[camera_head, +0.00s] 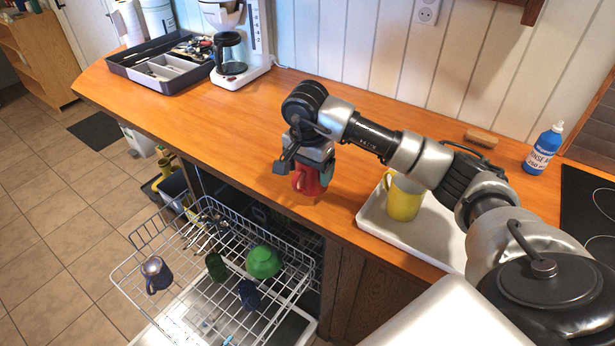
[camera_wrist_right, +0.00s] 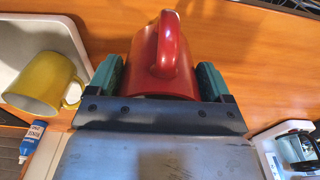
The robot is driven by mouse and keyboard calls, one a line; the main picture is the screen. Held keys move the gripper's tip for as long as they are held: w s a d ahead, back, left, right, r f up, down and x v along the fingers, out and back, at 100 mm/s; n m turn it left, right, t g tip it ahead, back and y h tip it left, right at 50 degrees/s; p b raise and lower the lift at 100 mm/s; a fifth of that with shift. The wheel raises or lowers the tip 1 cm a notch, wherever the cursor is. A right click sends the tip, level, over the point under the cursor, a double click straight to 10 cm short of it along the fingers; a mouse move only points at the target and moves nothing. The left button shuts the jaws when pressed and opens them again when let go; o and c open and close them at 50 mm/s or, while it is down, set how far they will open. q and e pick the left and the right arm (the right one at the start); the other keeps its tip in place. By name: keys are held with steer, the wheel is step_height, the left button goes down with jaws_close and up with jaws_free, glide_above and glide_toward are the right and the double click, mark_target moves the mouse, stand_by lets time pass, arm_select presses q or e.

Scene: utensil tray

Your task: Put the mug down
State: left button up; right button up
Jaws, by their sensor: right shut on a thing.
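A red mug (camera_head: 307,181) is at the front part of the wooden counter, left of the white tray. My right gripper (camera_head: 304,170) is above it and shut on it. In the right wrist view the red mug (camera_wrist_right: 165,62) sits between the two green finger pads, with its handle facing the camera. The mug looks upright in the head view. I cannot tell whether its base touches the counter. My left gripper is not in view.
A yellow mug (camera_head: 403,198) stands on the white tray (camera_head: 440,240) to the right. The open dishwasher rack (camera_head: 190,290) with several dishes lies below the counter edge. A utensil tray (camera_head: 160,88) and coffee maker (camera_head: 262,60) stand at the back left. Counter left of the red mug is clear.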

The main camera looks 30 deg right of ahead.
mark_target(308, 182)
steer(key=shift+w+a+f, duration=0.1)
steer(key=shift+w+f, duration=0.05)
steer(key=shift+w, duration=0.05)
step_height(308, 182, down, 3)
steer(key=shift+f+p, duration=0.15)
steer(key=shift+p, duration=0.45)
steer(key=shift+f, duration=0.3)
steer(key=shift+f, duration=0.25)
steer(key=o, duration=1)
steer(key=shift+r, duration=0.15)
